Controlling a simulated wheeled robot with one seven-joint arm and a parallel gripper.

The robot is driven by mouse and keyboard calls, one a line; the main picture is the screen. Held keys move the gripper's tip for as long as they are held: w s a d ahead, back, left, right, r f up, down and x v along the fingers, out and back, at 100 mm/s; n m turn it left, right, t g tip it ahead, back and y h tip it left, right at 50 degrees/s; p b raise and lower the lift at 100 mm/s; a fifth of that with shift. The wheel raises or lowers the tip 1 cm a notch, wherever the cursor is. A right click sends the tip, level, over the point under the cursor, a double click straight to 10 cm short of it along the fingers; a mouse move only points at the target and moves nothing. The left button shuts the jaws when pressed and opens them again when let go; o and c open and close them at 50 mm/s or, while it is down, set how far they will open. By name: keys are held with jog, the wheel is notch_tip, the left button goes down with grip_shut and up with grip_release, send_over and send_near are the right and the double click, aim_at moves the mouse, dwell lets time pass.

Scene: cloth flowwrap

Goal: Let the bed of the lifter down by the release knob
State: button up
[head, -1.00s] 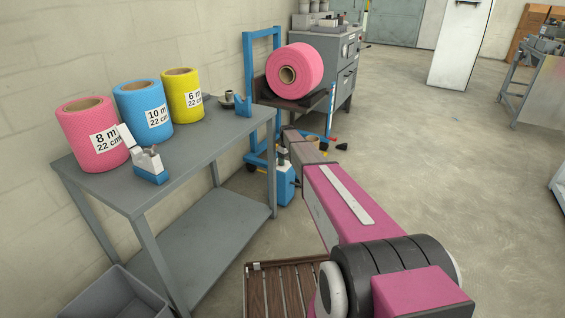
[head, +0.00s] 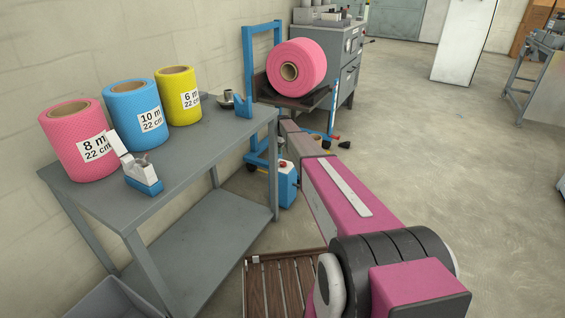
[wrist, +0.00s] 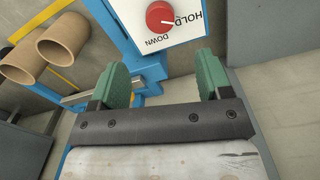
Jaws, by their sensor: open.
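The release knob (wrist: 160,15) is red and sits on a white plate (wrist: 195,30) marked HOLD and DOWN, at the top of the wrist view. Its pale mark appears to point toward HOLD. My gripper (wrist: 162,63) has green fingers, spread apart and empty, with the knob beyond them and not touching. The lifter's blue frame (head: 248,75) stands by the wall in the head view. Its dark bed (head: 322,102) is raised and carries a large pink roll (head: 304,62). My gripper is hidden in the head view.
A grey table (head: 190,150) at left holds pink, blue and yellow rolls and a tape dispenser (head: 142,175). Cardboard tubes (wrist: 62,38) show in the wrist view.

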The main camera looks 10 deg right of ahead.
aim_at(283, 163)
notch_tip(283, 163, down, 10)
jog(key=shift+f, duration=0.15)
dwell(0.3)
jog(key=c, duration=0.9)
